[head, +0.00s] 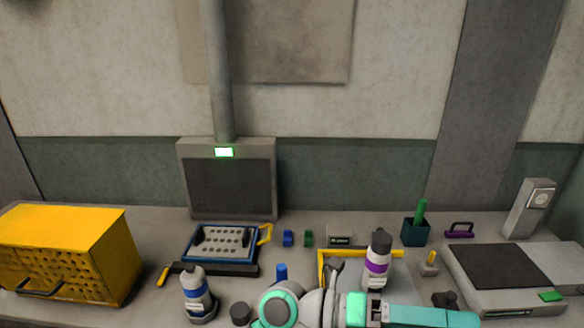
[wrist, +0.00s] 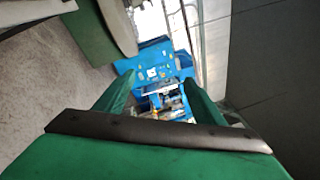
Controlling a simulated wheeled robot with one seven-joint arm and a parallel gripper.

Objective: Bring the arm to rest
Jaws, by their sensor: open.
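My arm (head: 400,313), teal and white, lies across the bottom of the head view, in front of the bench. I cannot make out my gripper's fingers in the head view. In the wrist view my gripper (wrist: 159,80) shows two green fingers spread apart, with nothing held between them. Beyond the fingers is a blue area with small parts on it, too small to identify.
On the bench are a yellow perforated box (head: 65,254), a blue-framed tray (head: 222,243), a blue-banded bottle (head: 196,294), a purple-banded bottle (head: 377,262), a dark cup (head: 415,232) and a flat grey device (head: 512,276). A grey press-like unit (head: 228,180) stands behind.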

